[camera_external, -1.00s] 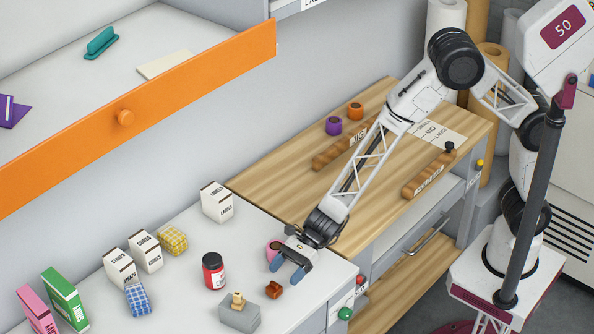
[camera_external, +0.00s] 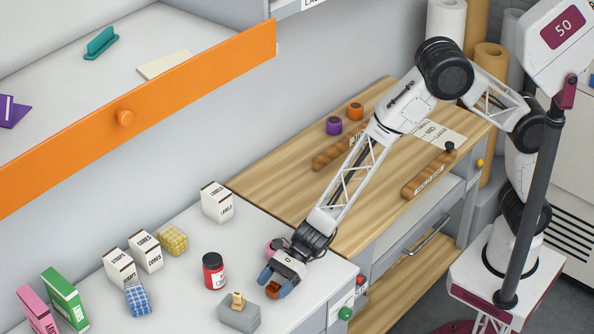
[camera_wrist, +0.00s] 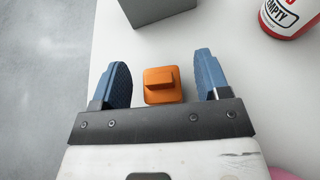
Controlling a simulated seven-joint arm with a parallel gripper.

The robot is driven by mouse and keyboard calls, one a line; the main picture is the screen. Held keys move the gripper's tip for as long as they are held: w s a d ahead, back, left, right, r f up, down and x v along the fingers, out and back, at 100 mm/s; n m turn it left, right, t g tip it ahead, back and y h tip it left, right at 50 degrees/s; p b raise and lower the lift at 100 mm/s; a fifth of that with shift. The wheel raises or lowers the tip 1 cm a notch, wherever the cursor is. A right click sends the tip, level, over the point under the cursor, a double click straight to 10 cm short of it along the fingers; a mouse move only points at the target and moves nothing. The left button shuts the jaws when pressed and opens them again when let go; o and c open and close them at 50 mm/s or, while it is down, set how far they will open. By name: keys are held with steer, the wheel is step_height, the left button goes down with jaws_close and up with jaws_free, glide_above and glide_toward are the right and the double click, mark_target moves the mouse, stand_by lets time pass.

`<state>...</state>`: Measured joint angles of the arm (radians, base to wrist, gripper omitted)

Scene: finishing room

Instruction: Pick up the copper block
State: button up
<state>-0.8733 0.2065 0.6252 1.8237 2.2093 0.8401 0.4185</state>
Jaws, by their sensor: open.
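The copper block (camera_wrist: 163,91) is a small orange-brown piece with a raised bar on top. In the wrist view it lies on the pale counter between my gripper's two blue fingers, with a gap on each side. My gripper (camera_wrist: 162,84) is open around it. In the external view my gripper (camera_external: 279,283) is low over the counter near its front edge, and the copper block (camera_external: 272,289) shows partly between the fingers, the rest hidden by them.
A grey block with a tan knob (camera_external: 239,313) and a red jar (camera_external: 214,271) stand close by on the left. A pink round item (camera_external: 273,246) is just behind my gripper. The counter's edge is near, with a green button (camera_external: 345,313) on its front.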

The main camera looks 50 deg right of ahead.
mark_target(274, 283)
stand_by(0.5)
steer(key=c, duration=1.1)
steer(key=shift+c, duration=0.2)
steer(key=shift+r, duration=0.15)
steer(key=shift+r, duration=0.75)
step_height(274, 283, up, 2)
steer(key=shift+r, duration=0.1)
steer(key=s+d, duration=0.3)
steer(key=d, duration=0.1)
steer(key=s+d, duration=0.3)
steer(key=d, duration=0.2)
steer(key=s+d+r, duration=0.1)
steer(key=s+d, duration=0.2)
steer(key=d, duration=0.1)
steer(key=shift+d, duration=0.15)
